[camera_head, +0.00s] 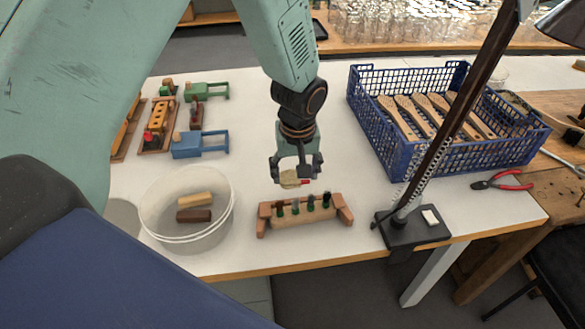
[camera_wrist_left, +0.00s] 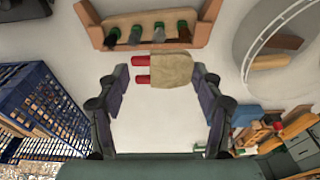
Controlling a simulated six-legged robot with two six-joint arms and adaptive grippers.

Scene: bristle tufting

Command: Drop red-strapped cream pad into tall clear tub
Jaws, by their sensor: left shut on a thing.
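The cream pad (camera_head: 290,179) with red straps is between the fingertips of my left gripper (camera_head: 298,172), held above the white table behind a wooden rack. The left wrist view shows the pad (camera_wrist_left: 174,70) with two red ends (camera_wrist_left: 141,70) towards the left fingertip. My left gripper (camera_wrist_left: 160,75) is shut on it. The clear tub (camera_head: 230,204) stands on the table to the left of the gripper, holding a cream block (camera_head: 196,199) and a brown block (camera_head: 194,215). In the left wrist view the tub (camera_wrist_left: 246,62) is at the upper right. My right gripper is not in view.
The wooden rack (camera_head: 277,223) with dark upright pieces stands near the front edge, right of the tub. A blue crate (camera_head: 400,164) of wooden brushes, a lamp base (camera_head: 425,232) and red-handled pliers (camera_head: 510,175) are at right. Wooden and coloured fixtures (camera_head: 200,145) are behind the tub.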

